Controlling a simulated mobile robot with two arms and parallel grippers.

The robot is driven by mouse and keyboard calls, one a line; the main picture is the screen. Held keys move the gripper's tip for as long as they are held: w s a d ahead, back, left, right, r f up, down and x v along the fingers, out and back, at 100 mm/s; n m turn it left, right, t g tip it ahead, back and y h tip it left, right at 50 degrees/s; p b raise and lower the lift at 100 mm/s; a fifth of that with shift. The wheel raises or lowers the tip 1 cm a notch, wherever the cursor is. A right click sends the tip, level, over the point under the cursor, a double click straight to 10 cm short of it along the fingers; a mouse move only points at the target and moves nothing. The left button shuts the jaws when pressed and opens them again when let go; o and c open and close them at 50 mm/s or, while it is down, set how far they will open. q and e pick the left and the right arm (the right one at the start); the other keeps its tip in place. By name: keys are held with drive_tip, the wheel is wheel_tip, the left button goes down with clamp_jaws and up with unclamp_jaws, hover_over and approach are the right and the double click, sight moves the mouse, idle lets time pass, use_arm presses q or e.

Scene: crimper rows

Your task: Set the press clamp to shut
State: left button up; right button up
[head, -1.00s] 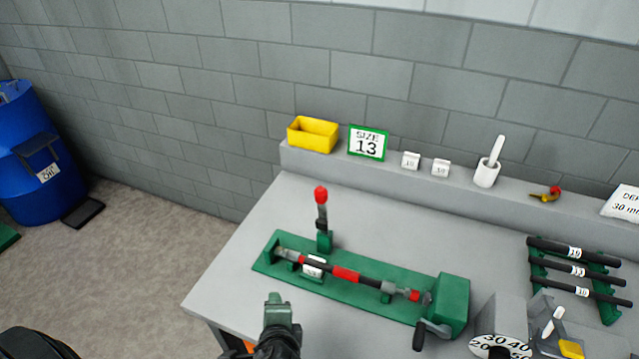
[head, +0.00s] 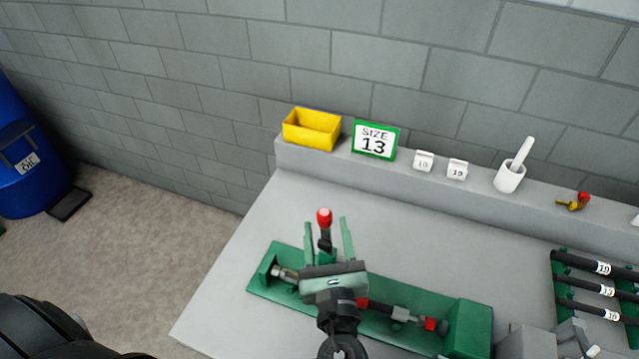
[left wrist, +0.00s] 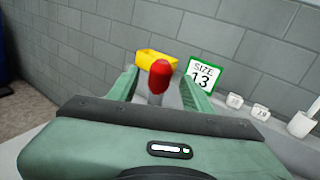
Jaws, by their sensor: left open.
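The press clamp is a lever with a red knob (head: 324,217), standing upright at the back edge of the green press base (head: 262,287). The knob also shows in the left wrist view (left wrist: 160,77). My left gripper (head: 326,228) is open, its two green fingers on either side of the lever, the knob between them in both views. I cannot tell whether the fingers touch it. My gripper hides the lever's foot and the middle of the black and red rod (head: 378,308) lying along the press.
On the back ledge stand a yellow bin (head: 312,130), a "SIZE 13" sign (head: 375,140), small white number blocks (head: 424,161) and a white cup (head: 509,177). A rack with dark rods (head: 580,262) is at the right. The table behind the press is clear.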

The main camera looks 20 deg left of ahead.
sight(326, 221)
use_arm(q)
drive_tip(key=shift+w+a+r, duration=0.1)
drive_tip(key=shift+w+r, duration=0.1)
drive_tip(key=shift+r, duration=0.05)
drive_tip(key=p+x, duration=0.1)
drive_tip(key=x, duration=0.1)
drive_tip(key=shift+w+a+r+p, duration=0.15)
drive_tip(key=shift+w+r+p, duration=0.2)
drive_tip(key=shift+p, duration=0.05)
drive_tip(key=x, duration=0.2)
drive_tip(key=shift+w+a+f+p, duration=0.15)
drive_tip(key=shift+w+f+p, duration=0.1)
drive_tip(key=shift+p, duration=0.05)
drive_tip(key=shift+w+a, duration=0.15)
drive_tip(key=shift+w, duration=0.15)
drive_tip(key=shift+c, duration=0.9)
drive_tip(key=shift+f, duration=0.1)
drive_tip(key=c, duration=0.5)
clamp_jaws()
use_arm(e)
drive_tip(key=s+r, duration=0.1)
drive_tip(key=s+d+r, duration=0.1)
drive_tip(key=s, duration=0.1)
drive_tip(key=shift+s+d+r, duration=0.15)
drive_tip(key=shift+s+d, duration=0.05)
drive_tip(key=shift+d, duration=0.15)
drive_tip(key=shift+w, duration=0.2)
